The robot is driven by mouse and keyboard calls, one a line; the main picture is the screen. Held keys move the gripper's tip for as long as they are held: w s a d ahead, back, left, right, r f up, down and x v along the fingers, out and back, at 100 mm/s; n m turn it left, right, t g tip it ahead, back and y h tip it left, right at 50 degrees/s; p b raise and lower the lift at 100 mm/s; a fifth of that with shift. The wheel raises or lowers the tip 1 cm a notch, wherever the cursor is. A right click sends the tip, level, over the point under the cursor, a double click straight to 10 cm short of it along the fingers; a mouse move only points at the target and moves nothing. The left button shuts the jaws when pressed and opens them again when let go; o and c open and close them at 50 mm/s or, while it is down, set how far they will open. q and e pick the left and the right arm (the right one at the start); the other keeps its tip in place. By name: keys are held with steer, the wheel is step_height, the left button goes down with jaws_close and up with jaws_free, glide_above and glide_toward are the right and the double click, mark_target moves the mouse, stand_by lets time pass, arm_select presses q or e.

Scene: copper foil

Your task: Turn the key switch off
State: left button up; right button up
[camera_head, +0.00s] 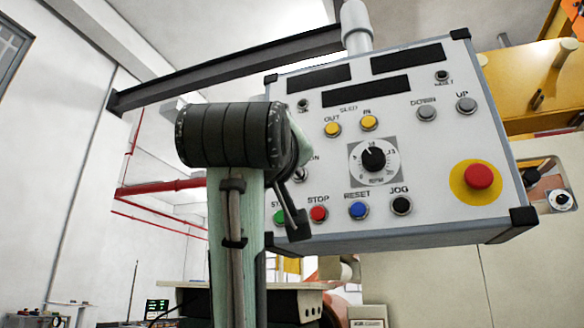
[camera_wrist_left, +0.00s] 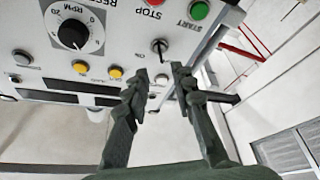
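The key switch (camera_wrist_left: 159,46) shows in the left wrist view as a round metal collar with a thin key or lever pointing toward the ON label. In the head view, part of the switch (camera_head: 300,174) shows on the left side of the grey control panel (camera_head: 420,215), just right of my left wrist. My left gripper (camera_wrist_left: 160,82) is open, its two dark fingers apart on either side of the key's line, with nothing between them. In the head view my left gripper (camera_head: 291,205) is partly hidden by the wrist. Contact with the key cannot be told. My right gripper is not in view.
Near the switch are the green START button (camera_wrist_left: 200,10), red STOP button (camera_head: 319,213) and blue RESET button (camera_head: 358,210). A speed dial (camera_head: 374,160) and a red emergency button (camera_head: 478,176) sit farther right. A dark beam (camera_head: 220,70) runs behind the panel.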

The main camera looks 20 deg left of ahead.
arm_select(q)
steer(key=shift+v, duration=1.45)
